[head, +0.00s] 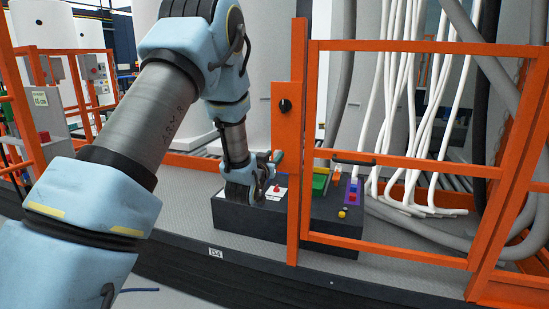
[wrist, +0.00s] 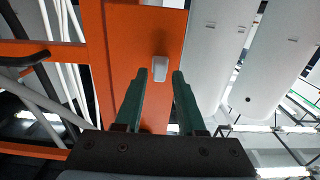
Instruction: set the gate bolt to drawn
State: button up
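The gate's orange plate (head: 286,135) stands at the latch edge of the orange gate. It also fills the middle of the wrist view (wrist: 125,60). A small pale grey knob (wrist: 159,72), which looks like the gate bolt's knob, stands out from the plate. My gripper (wrist: 160,76) is open, with one green finger on each side of the knob near the tips; I see gaps on both sides. Whether the tips reach past the knob I cannot tell. In the head view my gripper (head: 277,156) is at the plate's lower part, and I cannot make out the pale knob there.
A round black knob (head: 285,105) is higher on the plate. A black handle (head: 353,161) is on the gate rail. A dark box (head: 240,218) with coloured controls stands behind the gate. White hoses (head: 405,110) hang behind it at the right.

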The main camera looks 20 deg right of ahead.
jog(key=shift+o, duration=0.6)
jog(key=b+v, duration=0.3)
jog(key=v, duration=0.8)
